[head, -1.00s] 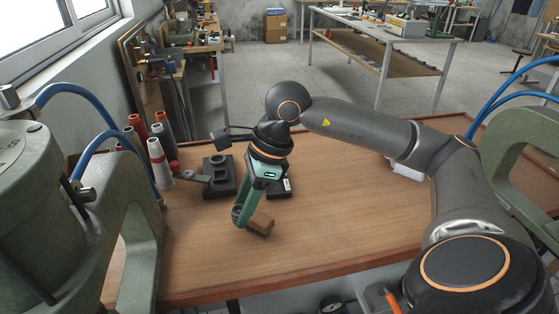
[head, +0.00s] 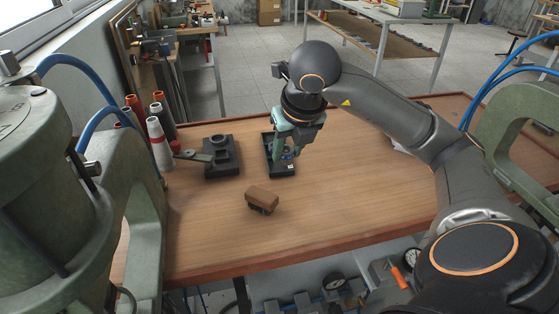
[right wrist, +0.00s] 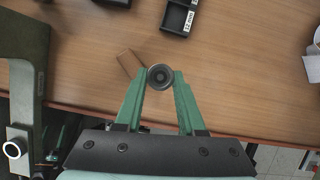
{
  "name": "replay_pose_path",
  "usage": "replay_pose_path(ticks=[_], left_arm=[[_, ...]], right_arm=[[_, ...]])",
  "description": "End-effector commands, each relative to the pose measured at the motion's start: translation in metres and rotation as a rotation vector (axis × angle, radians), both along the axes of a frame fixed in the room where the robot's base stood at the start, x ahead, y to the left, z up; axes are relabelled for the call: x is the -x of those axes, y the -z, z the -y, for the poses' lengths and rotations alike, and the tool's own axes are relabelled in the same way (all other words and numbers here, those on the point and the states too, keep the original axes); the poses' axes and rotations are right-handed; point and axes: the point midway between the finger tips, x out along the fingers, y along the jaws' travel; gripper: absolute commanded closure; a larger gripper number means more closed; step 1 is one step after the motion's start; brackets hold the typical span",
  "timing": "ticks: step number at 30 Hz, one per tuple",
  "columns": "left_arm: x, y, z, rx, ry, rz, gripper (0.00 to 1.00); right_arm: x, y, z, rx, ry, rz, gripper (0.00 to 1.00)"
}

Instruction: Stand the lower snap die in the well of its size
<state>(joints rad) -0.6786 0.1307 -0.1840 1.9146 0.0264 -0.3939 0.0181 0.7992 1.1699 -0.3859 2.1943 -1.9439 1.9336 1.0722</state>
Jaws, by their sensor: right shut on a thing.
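My right gripper (head: 286,155) is over the black labelled tray in the head view, its fingers pointing down. In the right wrist view its fingertips (right wrist: 160,79) are shut on a small dark round die (right wrist: 160,76) with a ring-shaped end facing the camera. In the head view the die is small and hard to make out. My left gripper is not in view.
The black tray (head: 271,168) also shows in the right wrist view (right wrist: 172,20). A brown block (head: 262,196) lies nearer the front edge. Thread cones (head: 158,145) and a green press (head: 145,220) stand left; another press (head: 520,115) stands right. The table's middle right is clear.

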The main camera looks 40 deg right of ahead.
Motion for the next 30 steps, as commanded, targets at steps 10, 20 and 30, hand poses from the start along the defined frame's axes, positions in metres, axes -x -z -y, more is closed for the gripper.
replay_pose_path(ticks=[10, 20, 30], left_arm=[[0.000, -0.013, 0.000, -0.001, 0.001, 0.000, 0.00], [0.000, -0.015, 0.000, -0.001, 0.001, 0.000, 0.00], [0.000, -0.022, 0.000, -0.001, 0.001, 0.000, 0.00]], right_arm=[[-0.067, 0.038, 0.047, -0.002, 0.001, -0.006, 1.00], [-0.099, 0.085, 0.068, -0.001, -0.002, -0.001, 1.00], [-0.104, 0.121, 0.072, 0.000, -0.004, -0.003, 1.00]])
